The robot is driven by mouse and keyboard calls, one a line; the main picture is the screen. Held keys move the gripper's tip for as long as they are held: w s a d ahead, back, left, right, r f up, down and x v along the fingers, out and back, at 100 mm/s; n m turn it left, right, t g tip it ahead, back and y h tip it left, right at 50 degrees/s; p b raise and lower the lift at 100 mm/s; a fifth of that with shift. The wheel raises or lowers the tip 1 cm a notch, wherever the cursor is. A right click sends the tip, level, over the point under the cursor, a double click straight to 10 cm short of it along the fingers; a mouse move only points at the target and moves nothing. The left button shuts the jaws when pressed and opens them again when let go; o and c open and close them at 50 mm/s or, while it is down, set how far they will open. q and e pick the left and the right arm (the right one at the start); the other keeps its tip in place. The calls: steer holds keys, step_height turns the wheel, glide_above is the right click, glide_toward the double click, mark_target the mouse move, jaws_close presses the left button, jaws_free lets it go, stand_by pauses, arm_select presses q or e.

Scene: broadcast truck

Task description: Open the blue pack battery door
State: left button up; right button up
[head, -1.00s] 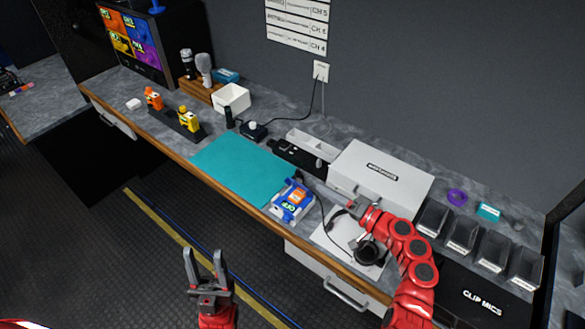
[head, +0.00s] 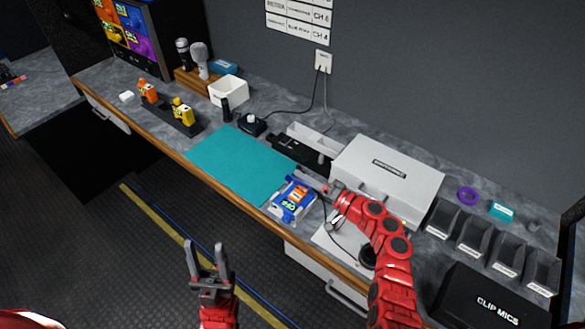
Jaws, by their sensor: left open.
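The blue pack (head: 281,209) lies on the counter at the front right corner of the teal mat (head: 232,163). It has an orange patch and white lettering on its upper face. I cannot make out whether its battery door is open. My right gripper (head: 308,181) reaches in from the right, low over the counter at the pack's right rear edge. Its fingers are small and dark here, so touching and jaw opening cannot be told. My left gripper (head: 207,257) is open and empty, pointing up in front of the counter, over the floor.
A grey case (head: 390,172) stands right of the pack, with headphones partly behind my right arm. A white divided tray (head: 313,138) and a dark device lie behind the pack. Orange and yellow packs (head: 183,112) stand in a rack at left. Most of the mat is clear.

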steer(key=shift+x, duration=2.3)
jaws_close()
